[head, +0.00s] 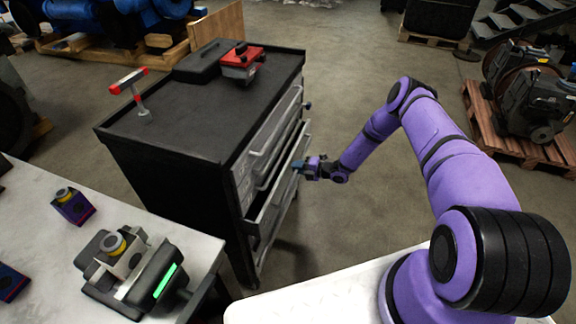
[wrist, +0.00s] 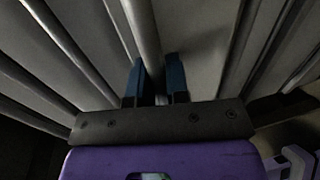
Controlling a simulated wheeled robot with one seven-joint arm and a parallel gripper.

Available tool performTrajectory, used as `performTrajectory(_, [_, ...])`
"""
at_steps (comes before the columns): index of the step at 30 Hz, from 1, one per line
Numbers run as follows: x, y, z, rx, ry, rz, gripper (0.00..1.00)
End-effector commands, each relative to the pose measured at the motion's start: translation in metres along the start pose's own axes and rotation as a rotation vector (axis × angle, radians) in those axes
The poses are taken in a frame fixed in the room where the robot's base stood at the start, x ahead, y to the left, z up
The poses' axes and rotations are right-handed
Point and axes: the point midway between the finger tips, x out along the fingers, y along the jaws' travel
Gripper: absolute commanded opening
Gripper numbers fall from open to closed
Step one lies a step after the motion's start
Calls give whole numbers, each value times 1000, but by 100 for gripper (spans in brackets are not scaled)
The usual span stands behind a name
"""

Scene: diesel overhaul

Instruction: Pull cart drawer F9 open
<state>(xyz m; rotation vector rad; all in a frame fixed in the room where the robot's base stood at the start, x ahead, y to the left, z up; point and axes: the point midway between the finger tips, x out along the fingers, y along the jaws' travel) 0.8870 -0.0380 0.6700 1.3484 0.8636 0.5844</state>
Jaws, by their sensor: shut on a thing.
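The black tool cart (head: 190,95) stands at the centre left in the head view, its grey drawer fronts facing right. One drawer (head: 277,190) stands out from the cart face, with a dark gap behind its front; I cannot read a label F9 on it. My gripper (head: 299,166) is at this drawer's long handle. In the wrist view the two blue fingers (wrist: 159,84) sit on either side of a grey handle bar (wrist: 143,35) and are shut on it. The fingers hide part of the bar.
A red box (head: 240,66) and a red-ended tool (head: 133,86) are on the cart top. A light workbench (head: 50,235) with a device (head: 135,275) is at the lower left. A pallet of machinery (head: 520,135) is at the right. Open floor lies right of the cart.

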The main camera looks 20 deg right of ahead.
Motion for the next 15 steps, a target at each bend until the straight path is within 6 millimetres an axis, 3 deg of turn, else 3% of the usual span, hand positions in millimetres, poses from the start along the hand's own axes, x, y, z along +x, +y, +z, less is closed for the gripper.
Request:
performTrajectory(3, [-34,-7,2,4,-8,-3,0])
performTrajectory(15, [-141,-28,1,2,-6,-3,0])
